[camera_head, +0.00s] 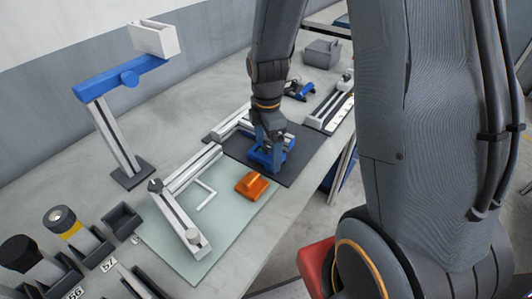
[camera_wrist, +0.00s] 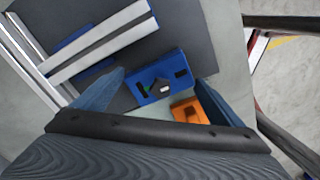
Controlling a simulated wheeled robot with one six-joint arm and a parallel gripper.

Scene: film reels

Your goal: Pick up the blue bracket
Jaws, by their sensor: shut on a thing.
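The blue bracket (camera_head: 258,157) is at the dark mat on the bench in the head view, partly hidden by my gripper. In the wrist view the blue bracket (camera_wrist: 172,72) is a flat plate with dark slots, between my two bluish fingers. My gripper (camera_head: 271,146) points down and is shut on the bracket. I cannot tell whether the bracket touches the mat.
An orange block (camera_head: 251,186) lies close by on the pale green mat (camera_head: 215,235). Light metal rails (camera_head: 180,175) run beside the dark mat (camera_head: 303,151). A blue-armed lamp (camera_head: 120,80) stands at the left. Dark bins (camera_head: 122,220) line the front left.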

